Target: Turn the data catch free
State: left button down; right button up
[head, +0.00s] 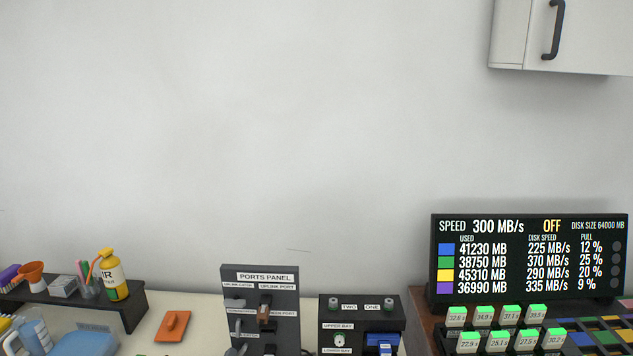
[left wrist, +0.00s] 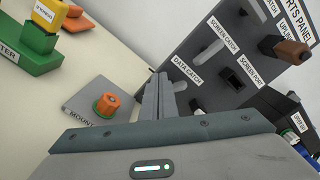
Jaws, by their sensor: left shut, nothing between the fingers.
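The dark ports panel (left wrist: 228,52) stands tilted in the left wrist view, with labelled catches and ports. The data catch (left wrist: 186,69) is a slim grey bar beside its "DATA CATCH" label, low on the panel. My left gripper (left wrist: 162,92) has its grey fingers closed together, empty, just left of and below the catch in the picture. Whether a fingertip touches it I cannot tell. In the head view the ports panel (head: 262,274) is at the bottom centre, and its lower part is cut off by the frame. My right gripper is in neither view.
A grey mount plate with an orange knob (left wrist: 107,105) lies on the table left of my fingers. The screen catch (left wrist: 224,31) and a brown plug (left wrist: 285,49) are higher on the panel. A bay unit (head: 362,312) stands right of the panel.

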pick_arm(q)
jog(key=shift+s, duration=0.1)
dwell(0.3)
jog(key=shift+s+a+p, duration=0.1)
jog(key=shift+s+p, duration=0.35)
jog(key=shift+s, duration=2.45)
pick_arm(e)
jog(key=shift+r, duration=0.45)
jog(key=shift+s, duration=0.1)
